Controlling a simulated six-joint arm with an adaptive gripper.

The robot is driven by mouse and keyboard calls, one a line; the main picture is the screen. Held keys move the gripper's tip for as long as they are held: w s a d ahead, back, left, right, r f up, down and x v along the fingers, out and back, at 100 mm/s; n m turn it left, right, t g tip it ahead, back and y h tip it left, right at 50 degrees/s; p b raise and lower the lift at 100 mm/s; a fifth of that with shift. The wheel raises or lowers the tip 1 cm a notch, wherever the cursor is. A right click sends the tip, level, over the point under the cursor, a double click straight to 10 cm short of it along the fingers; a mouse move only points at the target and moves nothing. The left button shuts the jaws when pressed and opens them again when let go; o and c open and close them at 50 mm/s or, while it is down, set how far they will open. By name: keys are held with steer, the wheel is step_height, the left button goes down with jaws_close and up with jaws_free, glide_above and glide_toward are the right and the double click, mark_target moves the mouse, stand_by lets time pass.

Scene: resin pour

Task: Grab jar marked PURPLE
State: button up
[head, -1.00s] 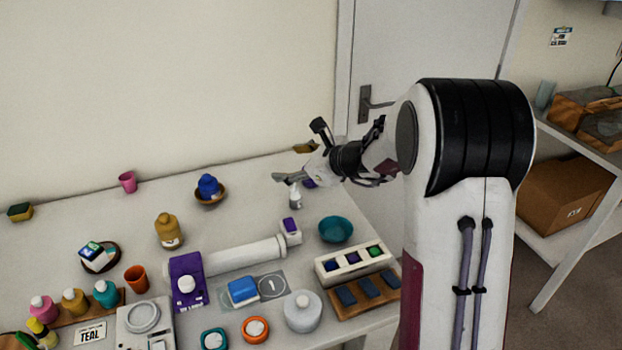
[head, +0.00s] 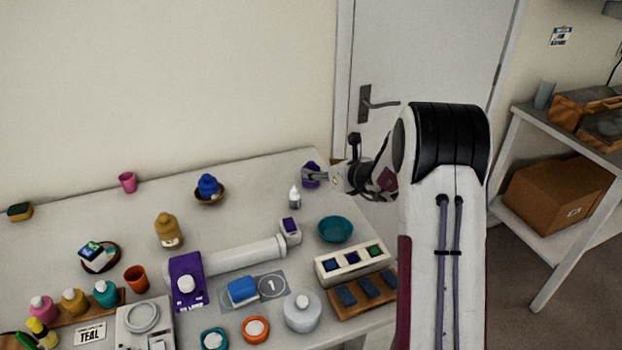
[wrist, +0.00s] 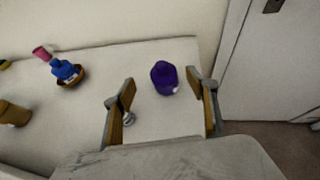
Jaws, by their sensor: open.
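The purple jar (wrist: 164,78) stands upright at the far right corner of the table, with a pale label patch low on its side. No lettering on it is readable. In the wrist view it lies between and beyond the two fingers of my gripper (wrist: 160,103), which is open and empty. In the head view my gripper (head: 308,176) is right at the jar (head: 309,167) and partly covers it. I cannot tell there whether a finger touches it.
A small white dropper bottle (head: 295,197) stands just in front of the jar. A blue item in a brown bowl (head: 209,200) is farther left. A teal bowl (head: 335,230) and a white tray with colour squares (head: 352,264) are nearer. The wall and door (head: 420,60) are close behind.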

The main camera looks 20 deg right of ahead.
mark_target(314, 168)
steer(key=shift+w+f, duration=0.1)
steer(key=shift+w, duration=0.05)
steer(key=shift+x, duration=1.15)
steer(key=shift+f, duration=0.1)
steer(key=shift+f+x, duration=0.15)
steer(key=shift+x, duration=0.7)
steer(key=shift+f+x, duration=0.2)
steer(key=shift+x, duration=0.6)
steer(key=shift+w+f, duration=0.35)
steer(key=shift+w, duration=0.35)
steer(key=shift+c, duration=0.3)
steer(key=c, duration=1.2)
